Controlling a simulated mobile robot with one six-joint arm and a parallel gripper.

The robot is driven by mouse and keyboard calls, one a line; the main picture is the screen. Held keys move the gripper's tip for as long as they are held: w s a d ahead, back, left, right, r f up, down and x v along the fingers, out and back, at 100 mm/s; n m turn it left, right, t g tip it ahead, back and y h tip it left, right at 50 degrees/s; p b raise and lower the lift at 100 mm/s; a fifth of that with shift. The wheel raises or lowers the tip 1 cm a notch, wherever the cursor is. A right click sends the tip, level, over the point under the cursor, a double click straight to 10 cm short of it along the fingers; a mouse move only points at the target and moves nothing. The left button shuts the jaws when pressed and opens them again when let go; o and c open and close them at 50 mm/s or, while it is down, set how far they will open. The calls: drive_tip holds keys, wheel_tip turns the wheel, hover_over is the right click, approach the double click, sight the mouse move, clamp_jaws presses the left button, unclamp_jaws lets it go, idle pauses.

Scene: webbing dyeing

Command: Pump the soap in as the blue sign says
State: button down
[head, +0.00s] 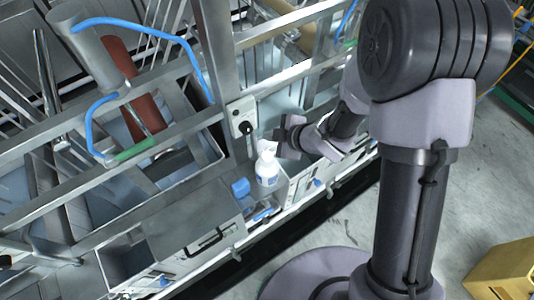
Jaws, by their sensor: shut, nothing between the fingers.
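A white soap bottle (267,168) with a pump top and a blue mark on its front stands upright on the ledge of the metal machine. My gripper (281,139) is shut and empty, just right of and slightly above the pump top. I cannot tell whether it touches the top. I cannot make out a blue sign with readable writing.
A small blue object (240,187) stands left of the bottle. A white switch box (242,117) with a black knob is behind the bottle.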

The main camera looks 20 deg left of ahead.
drive_tip(key=b, duration=0.6)
hover_over(265, 154)
drive_tip(key=s+d, duration=0.1)
drive_tip(key=d, duration=0.1)
wheel_tip(265, 154, down, 8)
drive_tip(key=shift+a, duration=0.1)
drive_tip(key=shift+f+b, duration=0.4)
drive_tip(key=shift+b, duration=0.05)
idle(1.0)
drive_tip(key=shift+f+b, duration=0.4)
drive_tip(key=shift+b, duration=0.15)
drive_tip(key=shift+f+b, duration=0.95)
drive_tip(key=shift+b, duration=0.05)
idle(0.7)
drive_tip(key=shift+r, duration=0.15)
drive_tip(key=shift+r+p, duration=1)
drive_tip(key=shift+r, duration=0.25)
